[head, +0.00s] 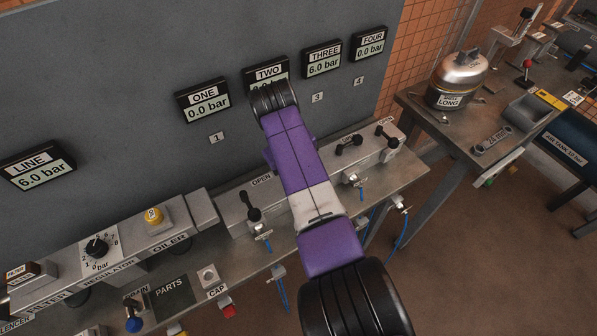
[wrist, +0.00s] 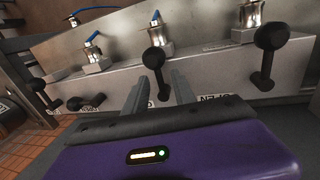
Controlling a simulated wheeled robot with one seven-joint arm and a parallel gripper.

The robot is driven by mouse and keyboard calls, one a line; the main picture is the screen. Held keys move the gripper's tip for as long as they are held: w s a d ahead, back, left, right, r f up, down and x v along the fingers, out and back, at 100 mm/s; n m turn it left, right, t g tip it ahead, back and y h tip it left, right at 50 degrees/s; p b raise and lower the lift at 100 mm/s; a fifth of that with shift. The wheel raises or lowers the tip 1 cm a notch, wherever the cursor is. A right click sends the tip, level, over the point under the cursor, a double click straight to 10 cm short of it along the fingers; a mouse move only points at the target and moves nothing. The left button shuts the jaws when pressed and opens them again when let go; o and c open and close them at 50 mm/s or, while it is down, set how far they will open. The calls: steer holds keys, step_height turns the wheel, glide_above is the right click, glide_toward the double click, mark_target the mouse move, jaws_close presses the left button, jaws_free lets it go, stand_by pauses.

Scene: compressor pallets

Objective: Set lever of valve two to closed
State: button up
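The lever of valve two (wrist: 153,58) shows in the wrist view, with a black ball knob and a short dark stem. Its stance resembles that of the valve one lever (wrist: 268,45) to its right. My gripper (wrist: 161,80) is open, its two grey fingers apart on either side of the valve two lever's stem. I cannot tell whether they touch it. In the head view my arm hides the valve two lever and the gripper. Gauge TWO (head: 268,74) is partly covered by my arm, so its reading is hidden.
The valve one lever (head: 252,207) stands left of my arm, beside an OPEN label. The valve three lever (head: 349,145) and valve four lever (head: 386,137) are to the right. Gauges ONE (head: 203,101) and FOUR (head: 370,45) read 0.0 bar; THREE (head: 323,60) reads 6.0.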

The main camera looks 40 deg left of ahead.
steer(key=shift+r, duration=0.1)
step_height(320, 180, up, 8)
steer(key=s, duration=0.1)
steer(key=shift+s+a+f+b, duration=0.2)
steer(key=shift+a+f+b, duration=0.1)
steer(key=shift+b, duration=0.1)
stand_by(0.4)
